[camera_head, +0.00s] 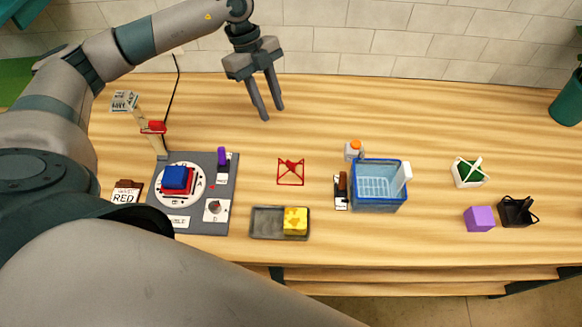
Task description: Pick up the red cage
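The red cage (290,172) is a small open frame of thin red bars with crossing pieces on top. It sits on the wooden table near the middle of the head view, with bare wood around it. My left gripper (271,112) hangs above the back of the table, behind and slightly left of the red cage, apart from it. Its two fingers point down with a gap between them and nothing held. My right gripper is not in view.
A grey station (228,196) with a blue block (175,177) stands left. A tray (266,222) with a yellow block (296,220) lies in front. A blue basket (378,202), white-green cage (470,172), purple cube (479,218) and black cage (516,211) stand right.

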